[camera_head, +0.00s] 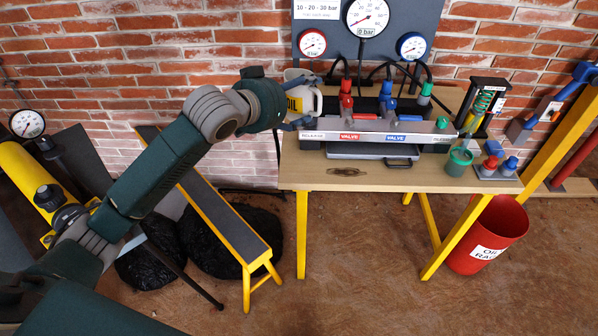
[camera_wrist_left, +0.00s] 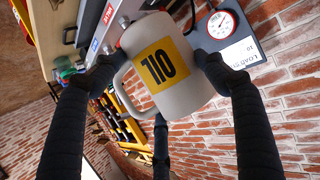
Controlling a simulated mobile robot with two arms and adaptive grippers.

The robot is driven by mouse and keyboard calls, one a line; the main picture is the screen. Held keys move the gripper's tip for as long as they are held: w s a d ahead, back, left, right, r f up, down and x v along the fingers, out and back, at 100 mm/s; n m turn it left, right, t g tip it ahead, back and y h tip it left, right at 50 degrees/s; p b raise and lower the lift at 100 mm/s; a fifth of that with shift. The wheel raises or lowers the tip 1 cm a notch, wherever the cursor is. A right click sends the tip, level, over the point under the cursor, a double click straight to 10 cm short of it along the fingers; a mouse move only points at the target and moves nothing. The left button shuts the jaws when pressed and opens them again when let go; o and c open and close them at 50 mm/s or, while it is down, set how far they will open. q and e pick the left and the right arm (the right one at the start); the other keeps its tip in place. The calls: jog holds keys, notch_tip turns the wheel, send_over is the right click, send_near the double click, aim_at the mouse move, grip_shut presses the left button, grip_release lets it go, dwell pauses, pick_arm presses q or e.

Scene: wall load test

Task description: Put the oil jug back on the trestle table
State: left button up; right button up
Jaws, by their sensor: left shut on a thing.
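The oil jug (camera_head: 305,98) is off-white with a yellow label, at the back left end of the trestle table (camera_head: 305,172) in the head view. My left gripper (camera_head: 297,118) is shut on it, partly hidden behind the jug and my arm. In the left wrist view the jug (camera_wrist_left: 180,95) fills the middle, with its handle on the left and the label's letters upside down. The dark fingers of my left gripper (camera_wrist_left: 160,68) close around it from both sides and below. Whether the jug touches the tabletop cannot be told. My right gripper is not in view.
A valve bench (camera_head: 375,137) stands on the table right of the jug, with gauges on a panel behind. A green cup (camera_head: 459,162) is near the table's right end. A yellow-legged bench (camera_head: 222,218) and black bags (camera_head: 215,255) lie left. The front-left tabletop is mostly clear.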

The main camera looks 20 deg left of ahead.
pick_arm(q)
notch_tip(320, 180, down, 20)
jog(key=shift+r, duration=0.15)
dwell(0.4)
jog(key=shift+b, duration=0.3)
jog(key=o, duration=1.2)
